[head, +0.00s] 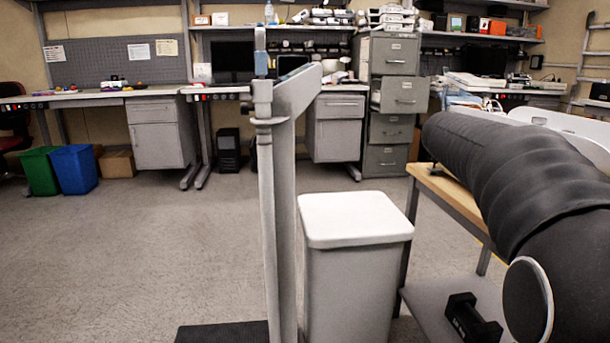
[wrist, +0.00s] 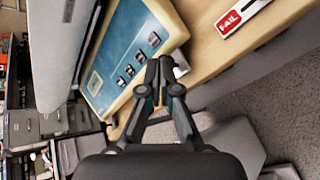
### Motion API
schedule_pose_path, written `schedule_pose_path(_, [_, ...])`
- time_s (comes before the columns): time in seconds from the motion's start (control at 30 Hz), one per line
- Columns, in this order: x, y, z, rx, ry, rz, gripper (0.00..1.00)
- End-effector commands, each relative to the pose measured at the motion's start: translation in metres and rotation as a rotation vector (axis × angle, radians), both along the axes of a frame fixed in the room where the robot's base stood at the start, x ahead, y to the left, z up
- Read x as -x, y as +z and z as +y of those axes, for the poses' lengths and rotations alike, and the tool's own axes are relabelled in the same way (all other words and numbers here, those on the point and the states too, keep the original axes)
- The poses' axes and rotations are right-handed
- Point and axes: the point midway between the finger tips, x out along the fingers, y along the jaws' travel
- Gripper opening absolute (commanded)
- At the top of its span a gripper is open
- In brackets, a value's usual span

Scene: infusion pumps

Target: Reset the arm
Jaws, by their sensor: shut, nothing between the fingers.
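My gripper (wrist: 162,78) shows in the wrist view, with its two fingers together and nothing between them. Beyond the fingertips is a cream-framed panel with a blue face (wrist: 135,55) and several small dark pictures or buttons, perhaps an infusion pump. I cannot tell how far the fingertips are from it. The panel is by a wooden table top (wrist: 205,50). My dark-sleeved arm covers the right of the head view, and my gripper is not visible there.
A red and white FAIL sign (wrist: 242,15) lies on the table. In the head view, the wooden table (head: 450,198) stands beside a lidded grey bin (head: 355,265) and a grey post (head: 277,200). Open floor (head: 130,250) lies to the left.

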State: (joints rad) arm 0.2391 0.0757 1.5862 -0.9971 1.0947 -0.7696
Motion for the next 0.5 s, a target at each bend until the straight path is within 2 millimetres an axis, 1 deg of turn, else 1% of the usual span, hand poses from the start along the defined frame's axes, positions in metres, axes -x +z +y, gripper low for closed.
schedule_pose_path(0.03, [0.016,-0.001,0.02,-0.062,-0.002,-0.05,0.0])
schedule_pose_path(0.1, [0.034,-0.011,0.045,-0.155,-0.015,-0.116,0.0])
schedule_pose_path(0.27, [0.079,-0.035,0.101,-0.373,-0.062,-0.253,0.0])
schedule_pose_path(0.3, [0.09,-0.042,0.115,-0.427,-0.078,-0.285,0.0])
schedule_pose_path(0.37, [0.108,-0.052,0.136,-0.51,-0.105,-0.328,0.0])
schedule_pose_path(0.5, [0.15,-0.078,0.182,-0.704,-0.183,-0.421,0.0])
